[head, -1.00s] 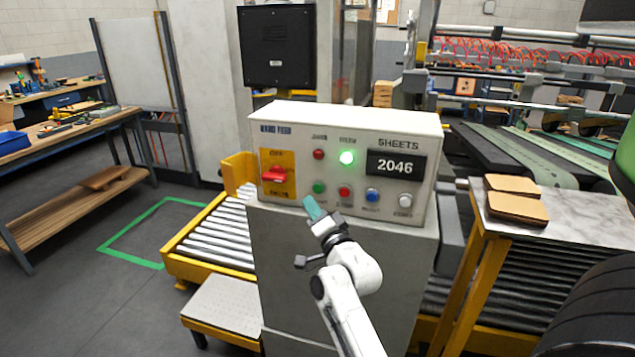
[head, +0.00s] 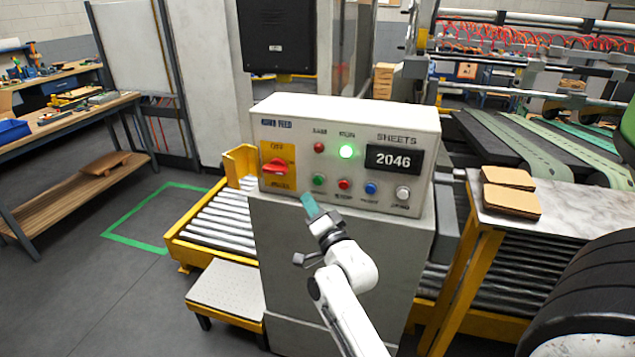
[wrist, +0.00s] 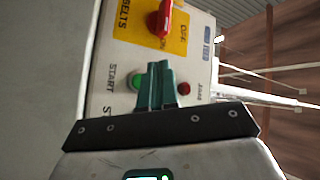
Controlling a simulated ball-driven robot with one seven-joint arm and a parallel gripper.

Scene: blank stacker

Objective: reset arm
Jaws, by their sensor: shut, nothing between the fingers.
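My gripper (head: 308,205) is shut and empty, its teal fingers pressed together just in front of the control box (head: 345,115). In the wrist view the shut fingers (wrist: 155,85) point at the panel, between the green start button (wrist: 135,82) and a red lamp (wrist: 184,88). Whether they touch the panel cannot be told. The green lamp (head: 346,152) is lit, and the display (head: 394,160) reads 2046.
A roller conveyor (head: 220,225) with yellow rails lies left of the box, with a step (head: 225,288) before it. A marble-topped table (head: 570,210) with brown sheets (head: 510,203) stands at right. A workbench (head: 70,125) is far left. Open floor lies between.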

